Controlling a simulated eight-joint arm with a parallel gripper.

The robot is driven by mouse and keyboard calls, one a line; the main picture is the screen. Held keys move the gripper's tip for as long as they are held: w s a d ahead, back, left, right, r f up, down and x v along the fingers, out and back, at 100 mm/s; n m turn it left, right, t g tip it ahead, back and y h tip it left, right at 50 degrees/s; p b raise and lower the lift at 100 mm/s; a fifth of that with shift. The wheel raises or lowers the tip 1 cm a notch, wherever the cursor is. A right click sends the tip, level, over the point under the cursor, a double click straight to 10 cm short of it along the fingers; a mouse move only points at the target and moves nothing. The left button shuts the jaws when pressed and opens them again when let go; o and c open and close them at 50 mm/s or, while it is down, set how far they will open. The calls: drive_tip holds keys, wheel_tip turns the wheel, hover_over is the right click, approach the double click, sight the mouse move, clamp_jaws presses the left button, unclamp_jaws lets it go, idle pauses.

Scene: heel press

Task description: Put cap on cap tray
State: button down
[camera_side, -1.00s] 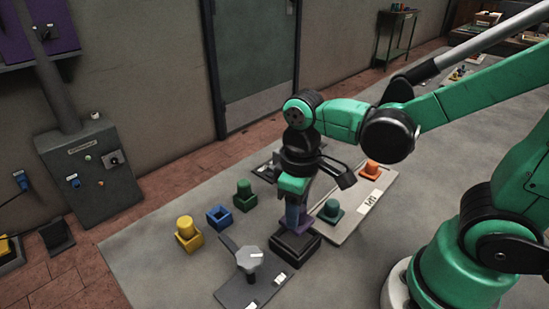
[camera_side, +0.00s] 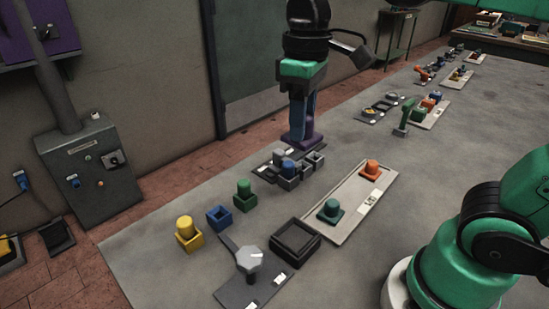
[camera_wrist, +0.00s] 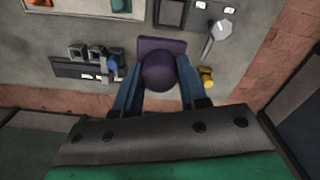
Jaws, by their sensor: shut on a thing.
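The purple cap (camera_side: 300,140) has a square base and a rounded grip. My gripper (camera_side: 303,112) is shut on that grip, its blue fingers on either side.
An empty black square frame (camera_side: 295,243) lies beside the pale tray. A grey board (camera_side: 262,178) with small boxes is close to the held cap in the side view. Green, blue and yellow boxes (camera_side: 189,236) and a grey knobbed post (camera_side: 249,260) stand at the left.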

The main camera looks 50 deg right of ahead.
drive_tip(key=w+d+f, duration=0.2)
drive_tip(key=d+f, duration=0.6)
drive_tip(key=d, duration=0.1)
approach(351, 193)
drive_tip(key=shift+f, duration=2.8)
drive_tip(key=shift+f, duration=0.3)
drive_tip(key=shift+c, duration=2.1)
unclamp_jaws()
drive_tip(key=shift+r, duration=0.1)
drive_tip(key=shift+r, duration=2.7)
